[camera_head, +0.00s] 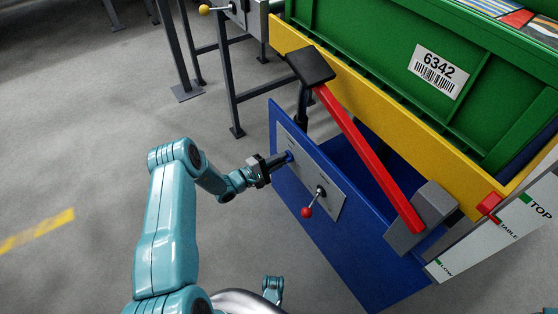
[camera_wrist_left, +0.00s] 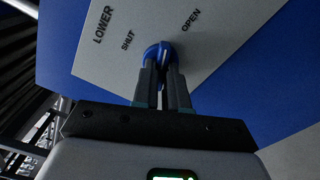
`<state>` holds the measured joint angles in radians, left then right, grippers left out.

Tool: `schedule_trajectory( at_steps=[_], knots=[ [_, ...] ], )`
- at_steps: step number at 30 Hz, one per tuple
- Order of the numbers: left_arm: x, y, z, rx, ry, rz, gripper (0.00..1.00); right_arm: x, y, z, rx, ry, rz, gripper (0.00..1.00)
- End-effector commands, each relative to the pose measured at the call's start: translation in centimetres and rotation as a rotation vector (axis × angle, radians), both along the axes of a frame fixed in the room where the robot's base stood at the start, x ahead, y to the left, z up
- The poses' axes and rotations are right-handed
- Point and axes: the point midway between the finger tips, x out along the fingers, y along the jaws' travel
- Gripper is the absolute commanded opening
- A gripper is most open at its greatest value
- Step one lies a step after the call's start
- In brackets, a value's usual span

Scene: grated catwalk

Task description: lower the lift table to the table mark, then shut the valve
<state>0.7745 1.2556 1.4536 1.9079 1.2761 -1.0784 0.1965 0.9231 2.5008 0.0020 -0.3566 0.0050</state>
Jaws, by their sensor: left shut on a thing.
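The lift table has a yellow edge (camera_head: 385,110) and a blue side panel (camera_head: 330,235). It carries a green crate (camera_head: 390,60) labelled 6342. A white scale board (camera_head: 500,235) reads TOP, TABLE and LOW. A red pointer (camera_head: 489,203) at the table's edge is close to the TABLE mark. The valve's blue knob (camera_wrist_left: 157,52) is on a grey plate printed LOWER, SHUT and OPEN. My left gripper (camera_head: 281,160) is shut on this knob; its fingers partly cover it, and I cannot tell the knob's exact setting. My right gripper is out of view.
A red-ball lever (camera_head: 307,211) is on the same plate, near the left gripper. A red diagonal bar (camera_head: 365,155) crosses the table's front. A dark metal stand (camera_head: 232,90) with a yellow-ball lever is behind. Grey floor to the left is clear.

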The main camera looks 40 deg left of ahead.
Motion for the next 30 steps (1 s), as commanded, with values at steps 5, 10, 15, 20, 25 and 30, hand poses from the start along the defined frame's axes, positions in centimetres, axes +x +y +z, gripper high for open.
schedule_trajectory(
  at_steps=[5, 10, 15, 20, 25, 30],
  knots=[
    [0.0, 0.0, -0.1, -0.146, 0.06, 0.0, 0.0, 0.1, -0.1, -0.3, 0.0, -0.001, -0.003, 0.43],
    [-0.1, -0.1, -0.2, -0.297, 0.123, 0.0, 0.0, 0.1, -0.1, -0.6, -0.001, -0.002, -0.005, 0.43],
    [-0.1, -0.1, -0.2, -0.445, 0.184, 0.0, 0.0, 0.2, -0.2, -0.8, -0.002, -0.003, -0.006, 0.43],
    [-0.1, -0.1, -0.3, -0.586, 0.242, 0.0, 0.0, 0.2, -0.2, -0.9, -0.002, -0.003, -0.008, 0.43],
    [-0.1, -0.2, -0.3, -0.731, 0.303, 0.001, 0.0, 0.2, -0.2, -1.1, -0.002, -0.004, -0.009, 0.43],
    [-0.2, -0.2, -0.3, -0.859, 0.357, 0.001, 0.0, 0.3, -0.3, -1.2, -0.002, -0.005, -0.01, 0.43]
  ],
)
